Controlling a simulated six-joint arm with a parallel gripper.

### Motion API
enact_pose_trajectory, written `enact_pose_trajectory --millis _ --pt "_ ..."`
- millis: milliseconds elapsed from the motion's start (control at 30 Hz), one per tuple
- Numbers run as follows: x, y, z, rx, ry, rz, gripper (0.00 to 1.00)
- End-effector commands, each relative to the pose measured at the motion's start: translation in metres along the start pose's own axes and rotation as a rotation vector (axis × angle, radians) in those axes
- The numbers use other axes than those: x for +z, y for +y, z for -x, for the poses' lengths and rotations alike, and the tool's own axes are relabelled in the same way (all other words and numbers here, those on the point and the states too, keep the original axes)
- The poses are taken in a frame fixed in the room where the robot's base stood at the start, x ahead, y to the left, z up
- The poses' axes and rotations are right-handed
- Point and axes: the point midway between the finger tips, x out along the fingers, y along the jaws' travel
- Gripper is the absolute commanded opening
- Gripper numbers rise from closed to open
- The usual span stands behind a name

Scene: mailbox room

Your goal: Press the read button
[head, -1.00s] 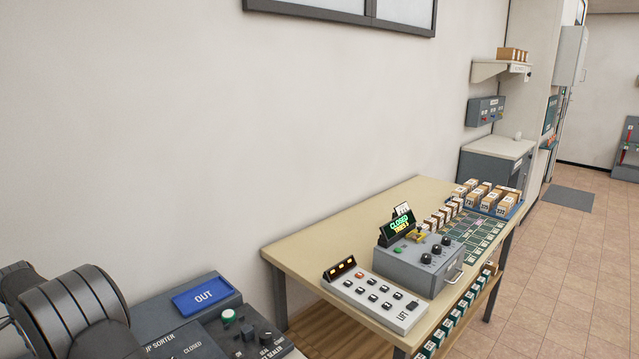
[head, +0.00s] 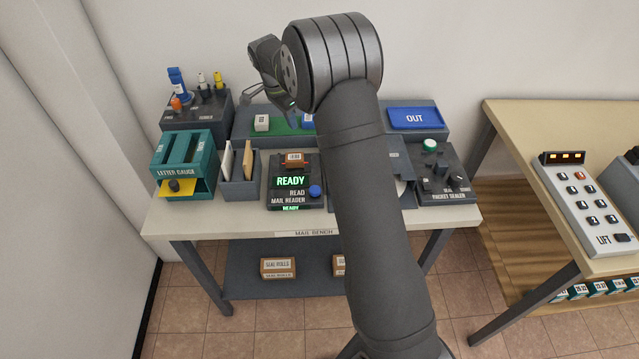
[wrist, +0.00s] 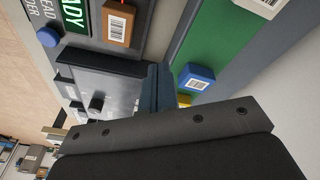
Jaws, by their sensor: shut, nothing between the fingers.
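The mail reader (head: 288,203) is a dark box on the mail bench with a lit green READY display (head: 291,181). Its round blue button (head: 315,191) sits at the right of the READ label. A brown parcel with a barcode (head: 294,158) lies on the reader's top; it also shows in the wrist view (wrist: 118,24). My gripper (head: 290,103) is shut and empty, above the back of the bench and behind the reader. In the wrist view its fingers (wrist: 158,82) point away from the blue button (wrist: 47,37), which is at the upper left, well apart.
Left of the reader stand a letter holder (head: 240,182) and a teal letter gauge (head: 184,165). A green mat (head: 281,127) with small parcels lies behind it. The packet sealer (head: 446,177) and blue OUT tray (head: 415,118) are at the right. My arm hides the bench's middle right.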

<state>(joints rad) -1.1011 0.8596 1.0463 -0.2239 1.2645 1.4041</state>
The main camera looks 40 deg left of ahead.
Motion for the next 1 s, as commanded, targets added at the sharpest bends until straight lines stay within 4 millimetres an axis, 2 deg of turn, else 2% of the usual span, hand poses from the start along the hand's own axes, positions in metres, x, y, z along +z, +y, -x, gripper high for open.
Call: enact_pose_trajectory --millis 100,400,600,800,1000 --pt "0.011 0.032 0.008 0.023 0.112 0.123 0.0" --pt "0.028 0.109 0.024 0.068 0.384 0.473 0.0" --pt "0.039 0.153 0.032 0.086 0.532 0.704 0.0" --pt "0.046 0.178 0.035 0.093 0.614 0.848 0.0" --pt "0.047 0.184 0.035 0.094 0.636 0.888 0.0"
